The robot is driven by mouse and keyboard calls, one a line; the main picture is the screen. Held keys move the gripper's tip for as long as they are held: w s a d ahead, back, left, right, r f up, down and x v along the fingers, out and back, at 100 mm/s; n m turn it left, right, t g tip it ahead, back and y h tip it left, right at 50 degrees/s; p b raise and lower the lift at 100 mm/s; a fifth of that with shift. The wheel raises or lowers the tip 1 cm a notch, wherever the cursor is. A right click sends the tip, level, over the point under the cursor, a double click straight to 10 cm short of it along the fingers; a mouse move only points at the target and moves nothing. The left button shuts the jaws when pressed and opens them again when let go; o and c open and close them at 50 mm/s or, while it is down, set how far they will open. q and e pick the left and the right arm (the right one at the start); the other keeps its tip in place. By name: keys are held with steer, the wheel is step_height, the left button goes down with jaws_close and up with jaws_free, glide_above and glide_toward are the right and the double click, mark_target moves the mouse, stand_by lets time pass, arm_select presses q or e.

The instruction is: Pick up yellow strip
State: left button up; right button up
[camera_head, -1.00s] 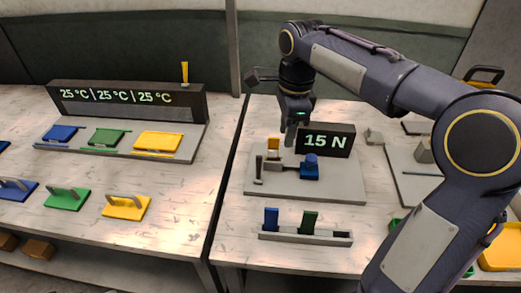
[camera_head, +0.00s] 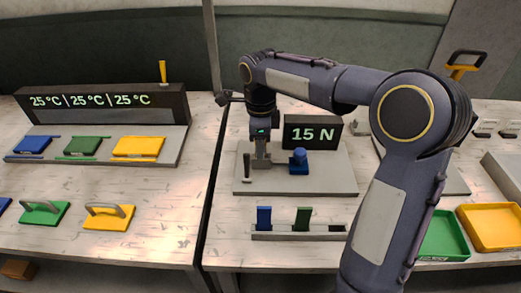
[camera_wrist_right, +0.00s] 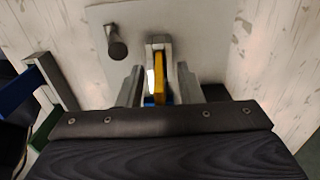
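The yellow strip (camera_wrist_right: 159,78) stands edge-on in a grey holder (camera_wrist_right: 158,40) in the right wrist view. In the head view the strip is hidden behind my right gripper (camera_head: 261,158), which is lowered over the grey test plate (camera_head: 340,182). In the right wrist view the fingers of the right gripper (camera_wrist_right: 160,88) are open, one on each side of the strip, with gaps visible. My left gripper is not in view.
A rack (camera_head: 290,236) in front holds a blue strip (camera_head: 264,218) and a green strip (camera_head: 303,218). A short grey post (camera_head: 247,168) stands just left.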

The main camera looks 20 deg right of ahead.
jaws_close()
steer(key=shift+r, duration=0.15)
